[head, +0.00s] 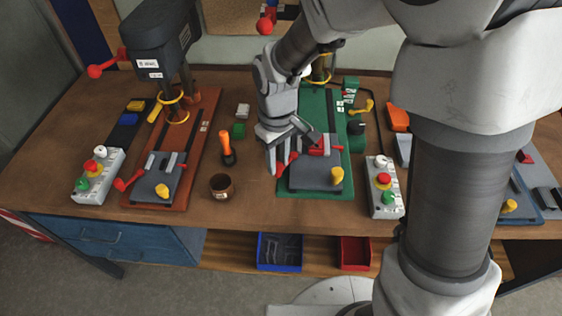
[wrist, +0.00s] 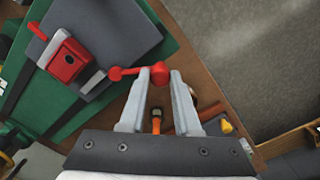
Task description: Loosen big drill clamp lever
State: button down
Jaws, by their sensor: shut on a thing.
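A grey drill vise (head: 315,176) sits on a green base plate (head: 332,108) in the middle of the bench. Its red clamp lever (wrist: 133,71) shows in the wrist view, with a small ball at the vise end and a larger ball at the outer end. My gripper (head: 281,162) is at the left side of this vise, fingers pointing down. In the wrist view its fingers (wrist: 159,84) are shut on the lever's larger ball. A red block (wrist: 68,60) sits on the vise. My arm hides much of the drill above the green base.
A drill on a brown base (head: 198,120) with its own vise (head: 158,178) stands left. An orange-handled tool (head: 226,146) and a brown cup (head: 221,186) stand close to my gripper's left. Button boxes (head: 98,176) (head: 384,186) flank the two bases.

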jog(key=shift+w+a+r, duration=0.1)
dwell(0.4)
jog(key=c, duration=0.6)
grip_release()
notch_tip(320, 180, up, 17)
jog(key=shift+r, duration=0.15)
jog(key=s+d+m+t, duration=0.5)
jog(key=s+d+m, duration=0.3)
jog(key=s+d, duration=0.5)
jog(key=d, duration=0.3)
jog(key=shift+r+m+t, duration=0.3)
